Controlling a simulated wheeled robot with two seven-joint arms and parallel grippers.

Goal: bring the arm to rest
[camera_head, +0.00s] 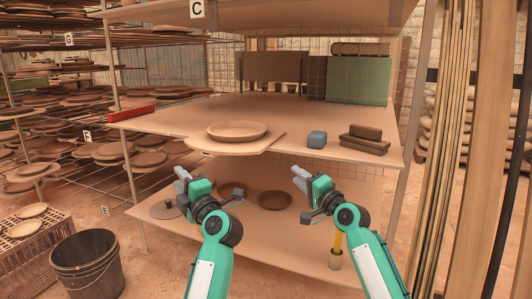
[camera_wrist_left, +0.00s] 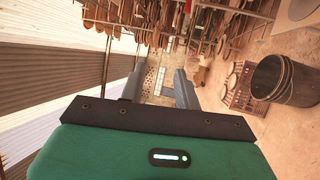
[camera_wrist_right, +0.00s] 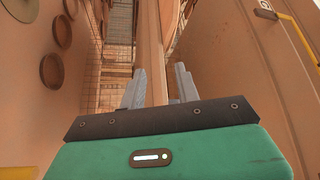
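My left gripper (camera_head: 184,178) is in front of the shelf unit, below the front edge of its middle board. In the left wrist view its two fingers (camera_wrist_left: 158,86) stand apart with nothing between them. My right gripper (camera_head: 301,178) is at a similar height, further right, also in front of the shelf. In the right wrist view its fingers (camera_wrist_right: 162,84) are apart and empty. Both arms come up from the bottom of the head view, and neither gripper appears to hold anything.
Dark discs (camera_head: 275,200) lie on the lower shelf. A black bucket (camera_head: 88,262) stands at left. A wooden post (camera_head: 491,150) stands at right.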

